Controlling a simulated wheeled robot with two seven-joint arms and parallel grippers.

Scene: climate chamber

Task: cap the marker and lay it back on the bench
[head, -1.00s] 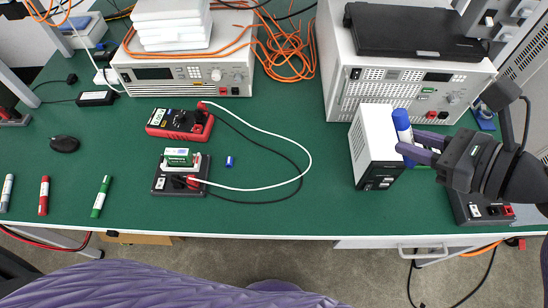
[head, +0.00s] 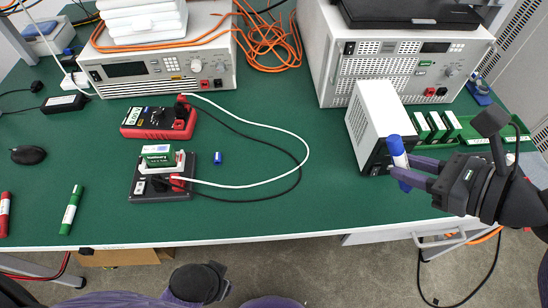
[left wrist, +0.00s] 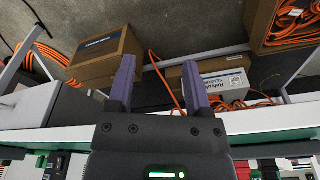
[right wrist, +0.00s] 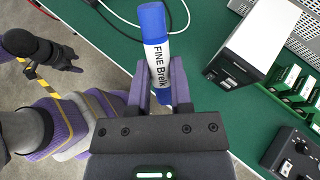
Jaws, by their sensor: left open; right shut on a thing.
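The marker (head: 398,152) has a white barrel with blue ends. My right gripper (head: 408,166) is shut on it and holds it near upright, in front of the small white box. In the right wrist view the marker (right wrist: 157,50) shows its printed side between the fingers, blue end up; its lower end is partly hidden by the fingers. A small blue cap (head: 218,158) lies on the green bench (head: 280,215), right of the black fixture. My left gripper (left wrist: 160,80) is open and empty, low at the bench's front edge, pointing toward the floor area.
A red marker (head: 5,214) and a green marker (head: 71,210) lie at the left. A black fixture with a green module (head: 160,160), a red meter (head: 160,122) and looping cables surround the cap. A white box (head: 385,115) and a green tray (head: 478,139) stand right. The front middle is clear.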

